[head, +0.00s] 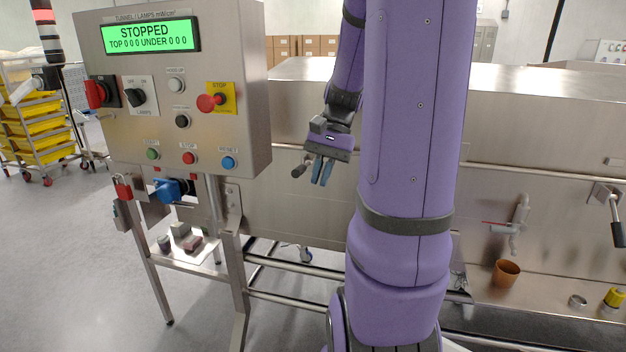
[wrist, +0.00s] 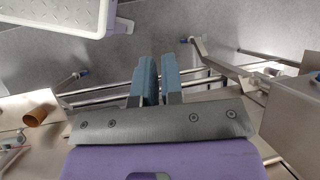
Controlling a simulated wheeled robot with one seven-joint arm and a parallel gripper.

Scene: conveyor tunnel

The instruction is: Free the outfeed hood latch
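My gripper (head: 322,172) hangs fingers-down in front of the steel tunnel's side panel. Its two blue fingers are close together, with a narrow empty gap between them; they also show in the wrist view (wrist: 160,80). Just left of the fingers in the head view is a dark-knobbed handle (head: 299,171) on the tunnel side; I cannot tell whether they touch. Another latch-like handle with a black grip (head: 617,233) hangs from a bracket at the far right. I cannot tell which one is the outfeed hood latch. My arm hides the panel between them.
The control box (head: 172,90) at left reads STOPPED. Below it are a red padlock (head: 123,188), a blue rotary handle (head: 168,190) and a shelf with small blocks. At right are a valve (head: 518,225) and an orange cup (head: 506,273). Open floor lies at left.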

